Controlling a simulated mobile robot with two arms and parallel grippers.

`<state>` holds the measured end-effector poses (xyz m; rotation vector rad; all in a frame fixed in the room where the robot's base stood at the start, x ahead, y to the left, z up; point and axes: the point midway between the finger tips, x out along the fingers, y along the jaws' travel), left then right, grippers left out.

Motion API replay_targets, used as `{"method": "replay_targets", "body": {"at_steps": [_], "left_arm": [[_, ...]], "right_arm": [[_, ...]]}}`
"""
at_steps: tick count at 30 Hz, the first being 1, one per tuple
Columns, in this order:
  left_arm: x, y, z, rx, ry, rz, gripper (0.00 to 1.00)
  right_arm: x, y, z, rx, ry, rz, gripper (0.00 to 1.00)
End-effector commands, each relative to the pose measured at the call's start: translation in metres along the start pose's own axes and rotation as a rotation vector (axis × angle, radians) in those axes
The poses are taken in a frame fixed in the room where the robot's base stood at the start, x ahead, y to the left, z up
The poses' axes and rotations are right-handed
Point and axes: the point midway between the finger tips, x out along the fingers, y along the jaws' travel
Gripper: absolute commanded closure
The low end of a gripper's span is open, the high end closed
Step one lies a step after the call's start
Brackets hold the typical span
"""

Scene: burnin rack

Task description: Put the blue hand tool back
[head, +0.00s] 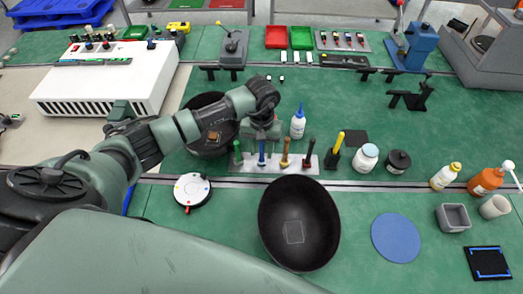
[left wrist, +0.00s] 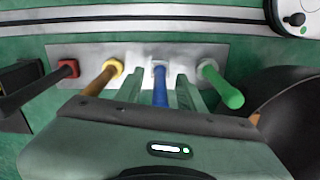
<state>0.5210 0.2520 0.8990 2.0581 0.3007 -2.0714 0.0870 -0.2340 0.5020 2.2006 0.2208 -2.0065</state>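The blue hand tool (head: 262,159) stands upright in a pale rack plate (head: 238,168), between a green-handled tool and a brown-handled one. In the left wrist view its blue handle (left wrist: 160,92) rises from a light collar on the plate (left wrist: 84,50). My left gripper (head: 262,146) is above the rack. In the left wrist view the left gripper's two fingers (left wrist: 159,88) stand on either side of the blue handle, with a visible gap on each side, so it is open. My right gripper is not in view.
Beside the blue tool are a green tool (left wrist: 222,86), a brown tool (left wrist: 101,78) and a dark tool with a red collar (left wrist: 68,69). A dark bowl (head: 300,250) is in front of the rack; another (head: 205,140) is behind it, left. A white bottle (head: 298,125) stands close behind.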

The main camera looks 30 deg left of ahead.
Motion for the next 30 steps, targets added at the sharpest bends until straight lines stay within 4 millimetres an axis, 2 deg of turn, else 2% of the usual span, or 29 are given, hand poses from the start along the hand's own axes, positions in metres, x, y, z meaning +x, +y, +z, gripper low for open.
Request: {"method": "replay_targets", "body": {"at_steps": [9,15,21,30], "left_arm": [[-0.066,0.0,-0.002,0.001,0.009,0.001,0.61],[-0.099,0.0,-0.001,0.0,0.005,0.0,0.61],[-0.111,-0.001,0.0,0.0,0.002,-0.001,0.61],[-0.112,0.0,0.0,0.0,0.001,0.0,0.61]], "right_arm": [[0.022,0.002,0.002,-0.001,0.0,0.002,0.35],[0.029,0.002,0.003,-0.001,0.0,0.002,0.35],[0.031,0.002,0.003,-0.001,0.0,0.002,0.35],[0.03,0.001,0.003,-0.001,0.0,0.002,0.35]]}}
